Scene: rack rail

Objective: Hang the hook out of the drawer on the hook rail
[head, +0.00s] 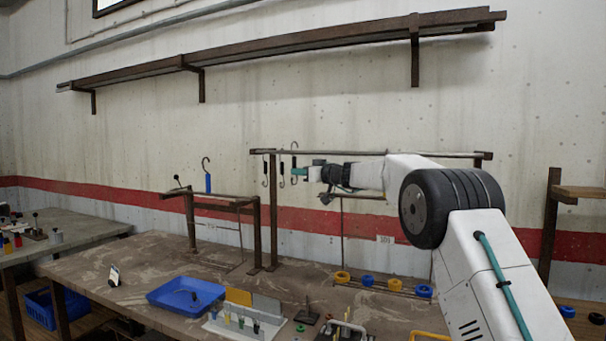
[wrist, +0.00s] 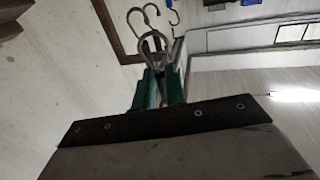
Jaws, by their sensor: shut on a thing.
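The dark hook rail (head: 370,153) runs level on posts behind the table. My gripper (head: 298,171), with teal fingertips, is at the left part of the rail, just below it. It is shut on a metal hook (head: 294,148), whose curved top reaches rail height; I cannot tell whether it bears on the rail. In the wrist view the held hook (wrist: 153,42) rises from between the teal fingers (wrist: 159,88). Two other hooks hang left of it, an outer one (head: 265,172) and a nearer one (head: 282,172). The drawer cannot be made out.
A small shelf (head: 225,198) left of the rail carries a blue-handled hook (head: 208,182). On the table (head: 150,255) are a blue tray (head: 187,295), a tool holder (head: 240,320) and a rod with yellow and blue rings (head: 384,285). The rail is clear to the right.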

